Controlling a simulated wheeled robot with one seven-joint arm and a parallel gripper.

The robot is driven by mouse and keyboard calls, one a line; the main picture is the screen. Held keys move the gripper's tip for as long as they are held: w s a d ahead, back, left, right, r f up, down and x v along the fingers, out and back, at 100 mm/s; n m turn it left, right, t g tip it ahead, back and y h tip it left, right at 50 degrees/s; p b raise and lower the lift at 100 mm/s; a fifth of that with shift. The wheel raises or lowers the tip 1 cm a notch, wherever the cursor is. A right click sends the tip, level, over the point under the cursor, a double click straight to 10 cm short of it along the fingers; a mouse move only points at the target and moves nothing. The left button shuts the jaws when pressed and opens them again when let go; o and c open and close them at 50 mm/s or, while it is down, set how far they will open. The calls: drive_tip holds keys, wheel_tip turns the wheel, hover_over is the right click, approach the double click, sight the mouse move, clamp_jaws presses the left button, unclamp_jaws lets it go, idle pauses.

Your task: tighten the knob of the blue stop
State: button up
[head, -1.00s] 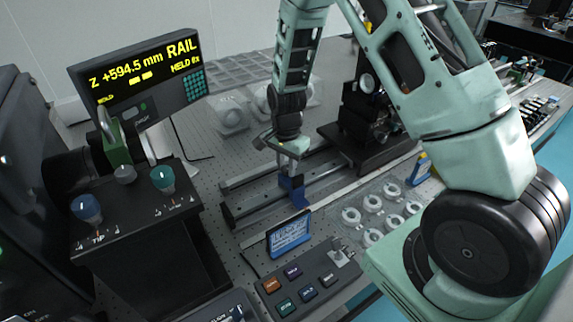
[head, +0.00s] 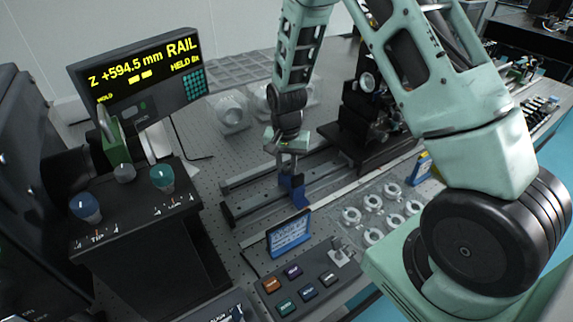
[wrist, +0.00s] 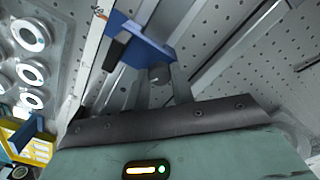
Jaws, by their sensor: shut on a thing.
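The blue stop (head: 292,188) sits on the rail (head: 245,205) near its front end. It also shows in the wrist view as a blue plate (wrist: 145,42) with a dark block on its left. Its small grey knob (wrist: 158,73) lies between my fingertips. My gripper (head: 292,170) comes down from above and is shut on the knob; the two fingers of my gripper (wrist: 160,82) flank it in the wrist view. In the head view the knob is hidden by my gripper.
A black optical mount (head: 360,130) stands behind the rail. A tray of white rings (head: 372,202) lies to the right. A readout (head: 140,75) at left shows Z +594.5 mm, RAIL, HELD.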

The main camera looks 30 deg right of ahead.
sight(286, 168)
drive_tip(key=n, duration=0.7)
drive_tip(key=n+p, duration=0.1)
drive_tip(key=n, duration=0.5)
drive_tip(key=shift+r+n, duration=0.1)
drive_tip(key=shift+n, duration=0.2)
drive_tip(key=n+p, duration=0.1)
drive_tip(key=n, duration=0.4)
drive_tip(key=shift+n+p, duration=0.3)
drive_tip(key=shift+p, duration=0.05)
drive_tip(key=n+p, duration=0.1)
drive_tip(key=n, duration=0.3)
drive_tip(key=shift+w+n+p, duration=0.1)
drive_tip(key=shift+n+p, duration=0.3)
drive_tip(key=shift+n, duration=0.3)
drive_tip(key=o, duration=1)
wheel_tip(286, 168, up, 17)
drive_tip(key=shift+r+b, duration=0.15)
drive_tip(key=shift+b, duration=0.25)
